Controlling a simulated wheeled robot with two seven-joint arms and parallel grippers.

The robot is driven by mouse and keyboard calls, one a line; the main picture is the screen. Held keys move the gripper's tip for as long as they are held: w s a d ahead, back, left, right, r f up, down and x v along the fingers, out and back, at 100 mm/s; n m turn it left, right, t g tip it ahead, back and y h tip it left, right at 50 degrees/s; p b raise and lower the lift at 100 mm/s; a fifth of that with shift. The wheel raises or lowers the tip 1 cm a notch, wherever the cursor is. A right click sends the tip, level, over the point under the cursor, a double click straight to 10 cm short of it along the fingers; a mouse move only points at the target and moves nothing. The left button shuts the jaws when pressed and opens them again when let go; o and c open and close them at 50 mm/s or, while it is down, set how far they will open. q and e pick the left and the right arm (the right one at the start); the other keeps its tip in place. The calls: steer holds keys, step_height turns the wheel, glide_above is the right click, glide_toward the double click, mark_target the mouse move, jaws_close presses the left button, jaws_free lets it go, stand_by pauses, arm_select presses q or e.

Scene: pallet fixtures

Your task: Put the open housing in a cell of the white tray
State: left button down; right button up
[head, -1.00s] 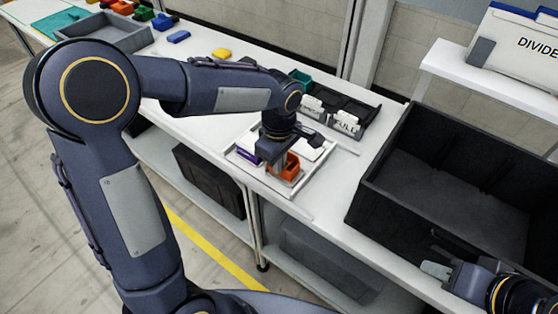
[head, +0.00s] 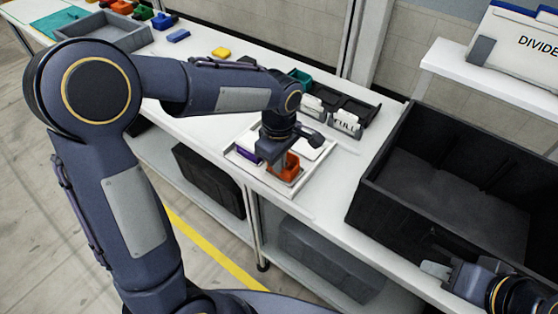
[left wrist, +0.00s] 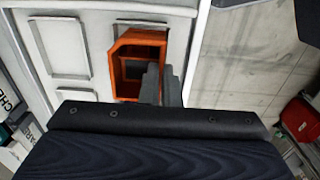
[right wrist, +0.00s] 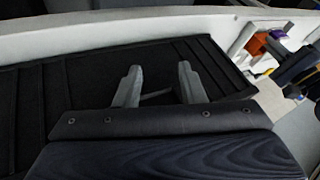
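The orange open housing (head: 285,166) is at the white tray (head: 258,176), over or in a cell near its front edge; whether it rests on the floor is unclear. In the left wrist view the housing (left wrist: 138,62) shows its open interior, framed by a tray cell. My left gripper (left wrist: 161,84) has its fingers close together at the housing's right wall, apparently pinching it. The gripper (head: 270,160) partly hides the housing in the head view. My right gripper (right wrist: 158,88) is open and empty, near the black bin.
A purple part (head: 245,149) sits in the tray beside the orange housing. Left-side cells (left wrist: 65,46) look empty. A dark divided bin with labels (head: 346,122) stands behind the tray. The large black bin (head: 440,165) stands to the right.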

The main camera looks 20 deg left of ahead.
arm_select(q)
steer(key=shift+f+b, duration=0.45)
steer(key=shift+f, duration=0.2)
steer(key=c, duration=2.1)
jaws_free()
steer(key=o, duration=0.5)
step_height(320, 180, up, 7)
steer(key=shift+r, duration=0.45)
